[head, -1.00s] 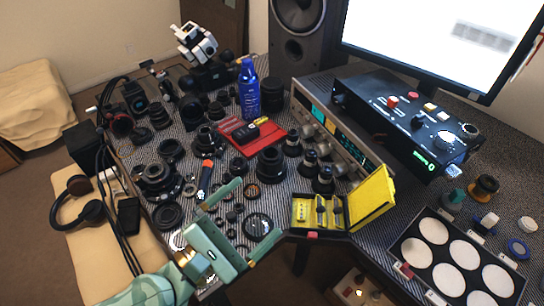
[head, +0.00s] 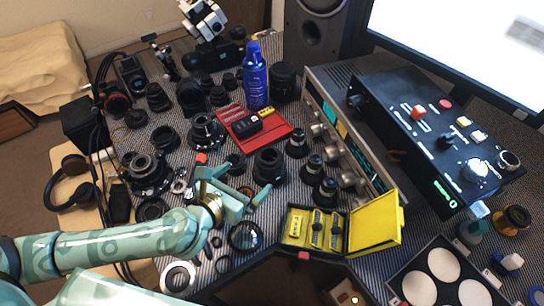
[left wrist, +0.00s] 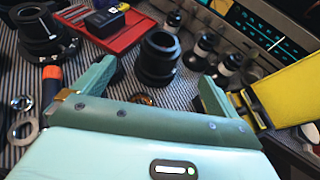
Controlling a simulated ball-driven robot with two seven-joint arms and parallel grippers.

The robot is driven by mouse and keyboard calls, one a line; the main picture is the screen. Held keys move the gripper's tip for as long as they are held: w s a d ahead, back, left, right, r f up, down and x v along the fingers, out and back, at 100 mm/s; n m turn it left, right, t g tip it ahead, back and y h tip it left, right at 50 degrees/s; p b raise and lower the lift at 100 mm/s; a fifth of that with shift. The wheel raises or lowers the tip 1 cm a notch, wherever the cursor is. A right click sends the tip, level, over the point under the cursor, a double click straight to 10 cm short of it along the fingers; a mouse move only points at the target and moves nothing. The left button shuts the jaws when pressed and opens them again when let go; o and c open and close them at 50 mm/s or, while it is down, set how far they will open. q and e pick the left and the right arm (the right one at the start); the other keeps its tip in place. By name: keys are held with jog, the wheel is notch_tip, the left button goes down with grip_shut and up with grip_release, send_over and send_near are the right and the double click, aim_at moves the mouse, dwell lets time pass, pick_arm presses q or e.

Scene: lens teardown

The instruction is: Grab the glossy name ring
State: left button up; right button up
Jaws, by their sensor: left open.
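My left gripper (head: 233,183) is open over the front of the striped table, its fingers spread and empty; it also shows in the left wrist view (left wrist: 157,76). A small brownish ring (head: 247,191) lies between and below the fingers, and the palm partly hides it in the left wrist view (left wrist: 142,98). A larger, shiny black ring (head: 244,237) lies nearer the table's front edge, below the gripper in the head view. I cannot read lettering on either, so I cannot tell which is the name ring. My right gripper is not in view.
A black lens barrel (head: 269,166) stands just beyond the fingers. Several small rings lie left of the shiny ring. An open yellow case (head: 374,232) is at the right, and a red tray (head: 270,133) and blue bottle (head: 255,84) are farther back.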

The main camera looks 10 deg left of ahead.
aim_at(262, 164)
pick_arm(q)
jog(key=b+x, duration=0.1)
jog(key=x, duration=0.6)
jog(key=shift+w+d+f+b, duration=0.1)
jog(key=shift+w+f+b, duration=0.1)
jog(key=shift+b, duration=0.1)
jog(key=b+x, duration=0.1)
jog(key=x, duration=0.1)
jog(key=b+x, duration=0.1)
jog(key=x, duration=0.1)
jog(key=shift+w+d+f, duration=0.2)
jog(key=shift+f, duration=0.25)
jog(key=shift+w, duration=0.15)
jog(key=shift+r, duration=0.1)
jog(key=c, duration=1.1)
